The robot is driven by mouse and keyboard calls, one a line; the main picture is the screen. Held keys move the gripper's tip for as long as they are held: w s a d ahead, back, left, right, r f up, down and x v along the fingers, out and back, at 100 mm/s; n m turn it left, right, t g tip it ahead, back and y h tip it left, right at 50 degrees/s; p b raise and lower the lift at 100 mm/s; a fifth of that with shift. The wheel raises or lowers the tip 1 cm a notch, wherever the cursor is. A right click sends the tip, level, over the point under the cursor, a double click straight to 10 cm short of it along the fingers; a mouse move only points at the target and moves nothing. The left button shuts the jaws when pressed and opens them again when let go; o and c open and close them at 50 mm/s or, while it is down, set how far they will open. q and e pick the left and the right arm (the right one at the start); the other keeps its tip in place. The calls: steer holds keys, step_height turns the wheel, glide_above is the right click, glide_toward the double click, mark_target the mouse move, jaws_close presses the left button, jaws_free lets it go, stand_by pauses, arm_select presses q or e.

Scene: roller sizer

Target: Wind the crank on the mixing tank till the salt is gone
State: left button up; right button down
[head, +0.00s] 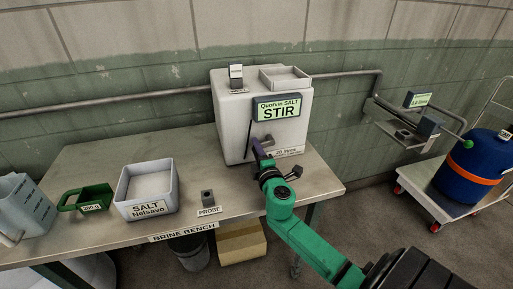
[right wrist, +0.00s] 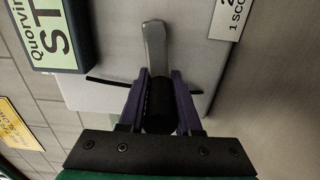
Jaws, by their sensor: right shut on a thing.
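The mixing tank (head: 235,125) is a pale box standing at the back right of the brine bench. A green display (head: 278,108) on its front reads "Quorvin SALT STIR". My right gripper (head: 262,150) is at the tank's front, below the display. In the right wrist view its two purple fingers are shut on the black knob (right wrist: 159,98) of the crank, whose grey arm (right wrist: 154,45) extends up from it. In the head view the gripper hides most of the crank. The inside of the tank and any salt in it cannot be seen. My left gripper is out of view.
On the bench (head: 100,160) are a white salt bin (head: 150,205), a green scoop (head: 88,197), a probe block (head: 207,198) and a grey jug (head: 25,205) at the left. A blue drum (head: 472,168) stands on a trolley at the right. A cardboard box (head: 242,243) sits under the bench.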

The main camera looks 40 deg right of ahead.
mark_target(268, 149)
steer(key=f+n, duration=0.1)
steer(key=n, duration=0.1)
steer(key=f+n+b, duration=0.1)
steer(key=n, duration=0.1)
steer(key=shift+s+d+f+n, duration=0.15)
steer(key=shift+d+f+n, duration=0.05)
steer(key=shift+d+n, duration=0.15)
steer(key=n, duration=0.2)
steer(key=d+f+n, duration=0.1)
steer(key=shift+s+f+n, duration=0.1)
steer(key=shift+s+n, duration=0.1)
steer(key=shift+n, duration=0.15)
steer(key=n, duration=0.1)
steer(key=d+n, duration=0.1)
steer(key=n, duration=0.1)
steer(key=shift+s+d+f+n, duration=0.25)
steer(key=shift+f+n, duration=0.05)
steer(key=shift+f, duration=0.1)
steer(key=shift+s+d+f+n, duration=0.15)
steer(key=shift+d+n, duration=0.3)
steer(key=shift+n, duration=0.55)
steer(key=shift+s+d+f+n, duration=0.15)
steer(key=shift+d+n, duration=0.25)
steer(key=shift+n, duration=0.6)
steer(key=shift+r, duration=0.1)
steer(key=c, duration=0.6)
jaws_free()
steer(key=shift+d+r, duration=0.1)
